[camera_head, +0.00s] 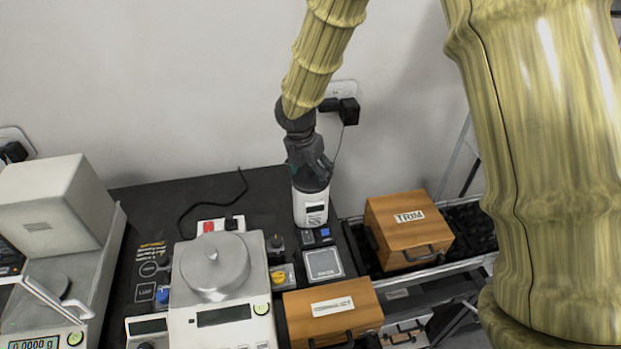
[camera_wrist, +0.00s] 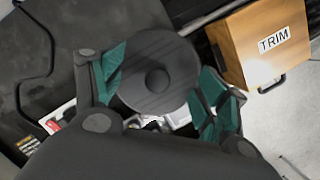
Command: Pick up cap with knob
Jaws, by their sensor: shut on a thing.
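The cap with knob (camera_wrist: 156,80) is a dark round disc with a raised round knob at its centre, in the middle of the wrist view. My gripper (camera_head: 309,171) is shut on it from above, with green finger pads against its left and right edges. In the head view the cap is mostly hidden by my fingers. A white jar (camera_head: 310,209) with a printed label stands upright directly below my gripper at the back right of the black table. I cannot tell whether the cap is resting on the jar or just clear of it.
A balance with a knobbed metal pan cover (camera_head: 212,267) stands left of the jar. A wooden box (camera_head: 332,311) is in front, and the TRIM box (camera_head: 408,230) is to the right. A larger balance (camera_head: 56,232) is at the far left. A wall is close behind.

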